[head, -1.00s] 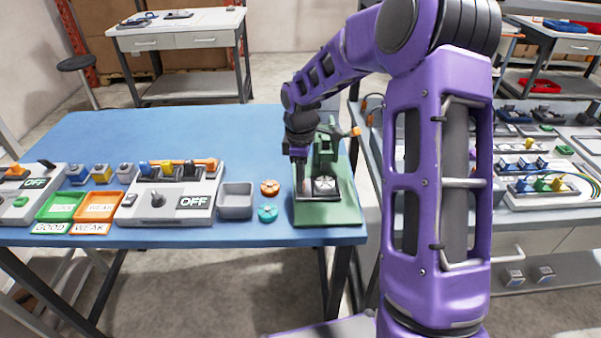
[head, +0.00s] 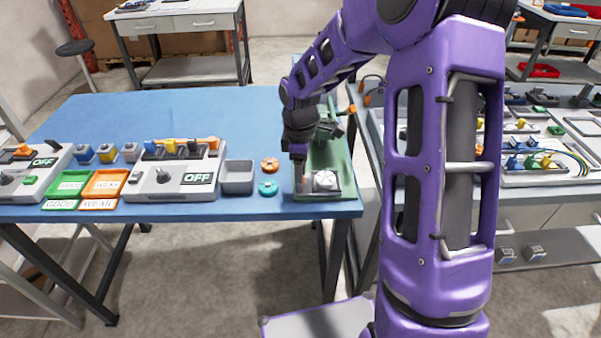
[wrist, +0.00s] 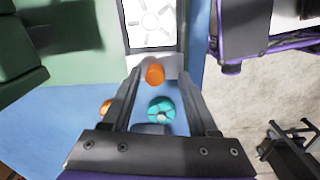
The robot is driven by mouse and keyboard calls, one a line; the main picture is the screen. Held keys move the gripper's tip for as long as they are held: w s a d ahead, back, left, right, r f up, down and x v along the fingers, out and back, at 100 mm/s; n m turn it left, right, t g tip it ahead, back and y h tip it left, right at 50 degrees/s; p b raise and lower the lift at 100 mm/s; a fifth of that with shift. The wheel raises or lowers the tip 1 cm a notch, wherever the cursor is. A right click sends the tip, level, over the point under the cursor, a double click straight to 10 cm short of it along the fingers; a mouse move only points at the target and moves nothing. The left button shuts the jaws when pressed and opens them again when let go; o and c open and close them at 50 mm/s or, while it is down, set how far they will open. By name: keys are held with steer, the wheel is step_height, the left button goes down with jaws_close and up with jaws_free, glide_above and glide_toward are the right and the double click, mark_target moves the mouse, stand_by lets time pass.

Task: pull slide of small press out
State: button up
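The small press (head: 325,130) is green and stands on a green base at the right end of the blue table. Its slide (head: 325,181), with a white star-patterned top, lies at the front of the base, clear of the press head; it also shows at the top of the wrist view (wrist: 150,20). My gripper (head: 299,170) reaches down at the slide's left in the head view. The knob is hidden in the head view.
An orange disc (head: 270,165) and a teal disc (head: 268,188) lie just left of the press, beside a grey bin (head: 237,178). A grey control box (head: 170,178) stands farther left. Another cluttered bench (head: 545,150) is at the right.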

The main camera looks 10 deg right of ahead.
step_height(320, 180, up, 18)
steer(key=p, duration=0.1)
steer(key=shift+f, duration=0.25)
steer(key=shift+s, duration=0.1)
stand_by(0.4)
